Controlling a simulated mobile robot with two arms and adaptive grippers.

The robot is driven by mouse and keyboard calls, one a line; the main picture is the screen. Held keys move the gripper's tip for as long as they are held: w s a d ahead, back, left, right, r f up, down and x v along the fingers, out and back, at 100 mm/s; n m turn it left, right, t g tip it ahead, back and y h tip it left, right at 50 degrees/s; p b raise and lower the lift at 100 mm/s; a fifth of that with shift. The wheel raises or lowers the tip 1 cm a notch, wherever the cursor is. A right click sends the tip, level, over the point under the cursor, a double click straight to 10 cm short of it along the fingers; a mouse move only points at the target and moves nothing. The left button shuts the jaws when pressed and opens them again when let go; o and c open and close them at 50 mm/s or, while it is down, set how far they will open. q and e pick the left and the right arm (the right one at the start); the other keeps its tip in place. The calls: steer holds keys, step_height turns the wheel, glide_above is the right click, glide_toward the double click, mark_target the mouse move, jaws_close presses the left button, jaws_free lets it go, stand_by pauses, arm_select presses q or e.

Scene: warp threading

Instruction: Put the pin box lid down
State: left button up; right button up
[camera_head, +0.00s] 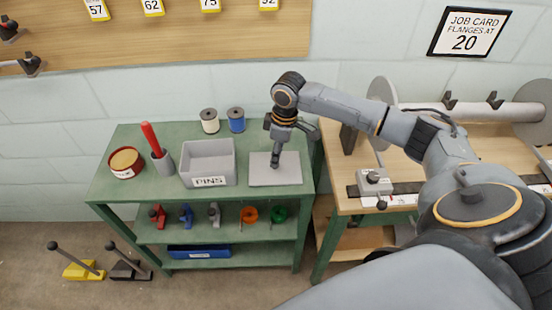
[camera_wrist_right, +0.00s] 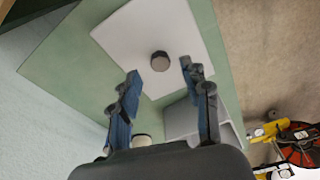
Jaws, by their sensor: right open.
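The pin box lid (camera_head: 262,176) is a flat light-grey plate lying on the green bench, just right of the box. In the right wrist view the lid (camera_wrist_right: 145,25) has a dark round knob (camera_wrist_right: 160,61) in its middle. My right gripper (camera_head: 276,158) points down over the lid. In its wrist view the two fingers (camera_wrist_right: 160,70) are open, and the knob shows in the gap just past their tips, not gripped. The grey pin box (camera_head: 208,182), labelled PINS, stands open-topped; it partly shows in the wrist view (camera_wrist_right: 181,119). My left gripper is out of view.
Left of the box stand a grey cup (camera_head: 163,164) with a red stick and a round red-rimmed tin (camera_head: 125,161). White (camera_head: 209,121) and blue (camera_head: 236,120) spools stand behind. A wooden table (camera_head: 345,190) with a roller is at the right.

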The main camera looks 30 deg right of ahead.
mark_target(281, 168)
step_height(281, 168, up, 9)
steer(key=shift+s+d+f, duration=0.15)
steer(key=shift+s+d, duration=0.2)
steer(key=shift+s, duration=0.05)
